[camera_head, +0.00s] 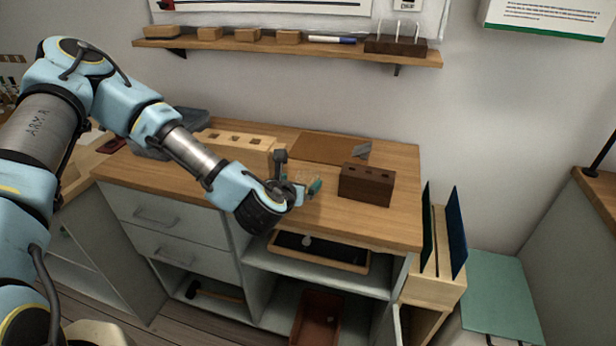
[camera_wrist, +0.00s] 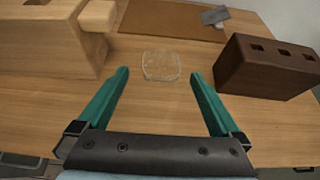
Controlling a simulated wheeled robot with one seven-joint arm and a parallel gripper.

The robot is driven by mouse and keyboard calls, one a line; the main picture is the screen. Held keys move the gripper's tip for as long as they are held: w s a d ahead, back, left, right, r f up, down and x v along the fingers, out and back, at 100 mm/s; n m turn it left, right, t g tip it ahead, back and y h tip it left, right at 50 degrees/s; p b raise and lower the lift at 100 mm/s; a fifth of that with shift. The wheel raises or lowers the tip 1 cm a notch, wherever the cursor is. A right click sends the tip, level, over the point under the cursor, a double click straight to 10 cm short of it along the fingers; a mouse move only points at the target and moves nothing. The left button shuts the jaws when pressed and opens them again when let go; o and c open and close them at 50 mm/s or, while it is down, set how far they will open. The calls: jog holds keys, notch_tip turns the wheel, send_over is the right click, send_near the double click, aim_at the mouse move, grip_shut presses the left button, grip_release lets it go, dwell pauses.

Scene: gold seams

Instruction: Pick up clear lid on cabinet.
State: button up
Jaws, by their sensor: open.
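The clear lid (camera_wrist: 161,65) lies flat on the wooden top of the cabinet (camera_head: 335,215). It is a small, transparent, rounded piece, seen in the wrist view ahead of my fingertips and between their lines. In the head view it is hard to make out beside my gripper. My gripper (camera_wrist: 158,75) has two teal fingers spread wide apart with nothing between them. It also shows in the head view (camera_head: 312,184), low over the cabinet top, short of the lid.
A dark brown block with holes (camera_wrist: 268,66) stands close on the right. A pale wooden block (camera_wrist: 52,40) stands close on the left. A brown board (camera_wrist: 172,19) with a grey scraper-like piece (camera_wrist: 214,15) lies behind. A wall shelf (camera_head: 290,46) hangs above.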

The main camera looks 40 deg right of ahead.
aim_at(310, 175)
jog(key=p+x, duration=0.2)
jog(key=x, duration=0.2)
jog(key=shift+s+d+f, duration=0.1)
jog(key=shift+d, duration=0.1)
jog(key=shift+w+d+f, duration=0.2)
jog(key=shift+d+f, duration=0.05)
jog(key=c, duration=1.2)
jog(key=shift+c, duration=0.2)
